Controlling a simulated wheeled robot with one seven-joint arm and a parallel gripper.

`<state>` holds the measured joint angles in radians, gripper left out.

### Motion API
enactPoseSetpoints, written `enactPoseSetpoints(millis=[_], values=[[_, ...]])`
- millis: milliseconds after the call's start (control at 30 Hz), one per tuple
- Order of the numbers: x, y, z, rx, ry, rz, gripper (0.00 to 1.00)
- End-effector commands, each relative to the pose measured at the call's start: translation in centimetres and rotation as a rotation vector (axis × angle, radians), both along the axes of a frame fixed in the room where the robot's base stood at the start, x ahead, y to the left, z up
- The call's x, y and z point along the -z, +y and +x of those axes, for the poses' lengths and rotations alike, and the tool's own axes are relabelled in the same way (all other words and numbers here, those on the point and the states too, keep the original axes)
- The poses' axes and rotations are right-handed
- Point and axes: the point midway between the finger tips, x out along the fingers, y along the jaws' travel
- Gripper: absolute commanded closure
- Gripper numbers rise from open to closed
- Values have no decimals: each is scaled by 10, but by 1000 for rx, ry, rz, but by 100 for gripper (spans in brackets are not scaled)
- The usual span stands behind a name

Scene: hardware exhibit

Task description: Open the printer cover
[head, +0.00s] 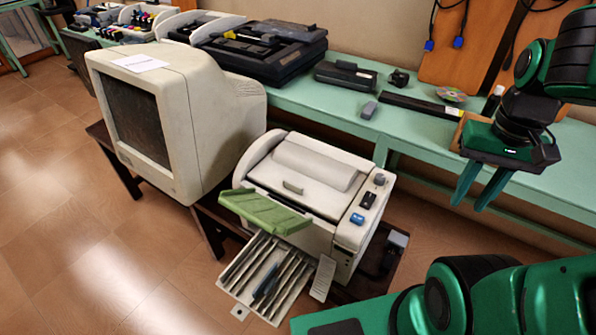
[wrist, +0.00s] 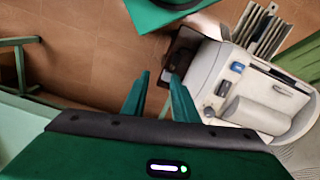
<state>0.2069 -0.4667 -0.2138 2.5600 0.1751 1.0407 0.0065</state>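The printer (head: 330,205) is a cream box on a low dark stand in the middle of the head view. Its cover (head: 308,170) lies closed on top, with a small grey handle (head: 292,187) near the front edge. In the wrist view the printer (wrist: 222,72) is at the upper right, with its cover (wrist: 262,112) and handle (wrist: 282,90) showing. My gripper (head: 482,196) hangs to the right of the printer in the head view, above and apart from it. Its two green fingers, also in the wrist view (wrist: 157,92), are spread with nothing between them.
An old monitor (head: 195,110) stands left of the printer. A green tray (head: 264,211) and a slotted output tray (head: 262,278) jut from the printer's front. A long green bench (head: 440,150) with several devices runs behind. Bare floor (head: 140,270) lies at the left.

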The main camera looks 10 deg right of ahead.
Motion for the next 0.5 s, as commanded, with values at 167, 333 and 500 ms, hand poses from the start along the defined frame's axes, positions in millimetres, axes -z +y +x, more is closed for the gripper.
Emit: enactPoseSetpoints(millis=[167,333,500], values=[[0,0,0,0,0,0,73],[-9,4,3,-64,-11,-12,73],[-18,24,69,-322,2,-48,73]])
